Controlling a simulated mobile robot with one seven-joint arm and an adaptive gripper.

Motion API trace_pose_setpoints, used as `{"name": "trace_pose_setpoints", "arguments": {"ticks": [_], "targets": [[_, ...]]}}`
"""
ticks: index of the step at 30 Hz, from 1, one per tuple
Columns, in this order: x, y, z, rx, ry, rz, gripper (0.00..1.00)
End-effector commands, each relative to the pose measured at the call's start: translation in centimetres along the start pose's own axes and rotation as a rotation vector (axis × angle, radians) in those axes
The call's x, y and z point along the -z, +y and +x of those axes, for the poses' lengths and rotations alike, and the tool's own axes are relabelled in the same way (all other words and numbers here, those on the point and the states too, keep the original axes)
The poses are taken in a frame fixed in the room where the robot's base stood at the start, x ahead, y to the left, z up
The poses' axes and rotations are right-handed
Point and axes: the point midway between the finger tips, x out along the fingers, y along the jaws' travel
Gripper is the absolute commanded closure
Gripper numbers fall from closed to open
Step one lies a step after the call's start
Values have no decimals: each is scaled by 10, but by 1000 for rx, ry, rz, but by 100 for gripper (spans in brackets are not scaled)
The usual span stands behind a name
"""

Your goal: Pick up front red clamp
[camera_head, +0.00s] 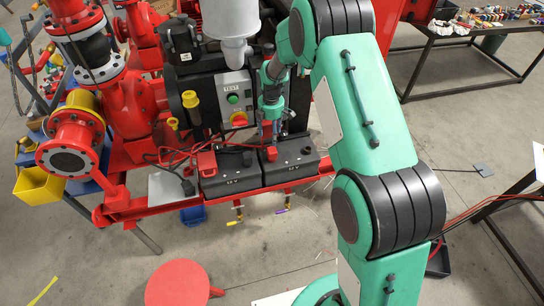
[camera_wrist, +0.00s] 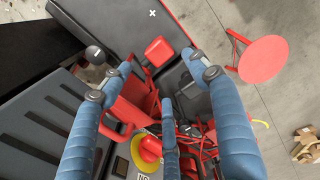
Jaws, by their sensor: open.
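Two red clamps show in the head view. One red clamp (camera_head: 207,163) sits on the left battery (camera_head: 228,180). The other red clamp (camera_head: 271,153) sits on the right battery (camera_head: 292,168), just below my gripper (camera_head: 269,130). I cannot tell for sure which is the front one. In the wrist view my gripper (camera_wrist: 160,76) is open, its blue fingers spread with nothing held between them. A small red piece (camera_wrist: 158,50) lies on the dark battery top beyond the fingertips. A larger red part (camera_wrist: 130,104) shows between the fingers, partly hidden by the left finger.
A grey control box (camera_head: 234,97) with a red-and-yellow stop button (camera_head: 239,119) stands behind the batteries. Red cables (camera_head: 178,154) run loosely at the left. A red frame rail (camera_head: 150,211) edges the front. A red round stool (camera_head: 177,284) stands on open floor.

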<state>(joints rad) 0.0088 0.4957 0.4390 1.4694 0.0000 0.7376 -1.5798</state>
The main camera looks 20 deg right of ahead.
Motion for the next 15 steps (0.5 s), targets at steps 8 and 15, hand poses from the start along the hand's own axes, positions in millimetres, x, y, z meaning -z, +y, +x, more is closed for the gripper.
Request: {"name": "trace_pose_setpoints", "arguments": {"ticks": [8, 15], "targets": [[0, 0, 39, 1, 0, 0, 39], [0, 0, 46, -1, 0, 0, 39]]}}
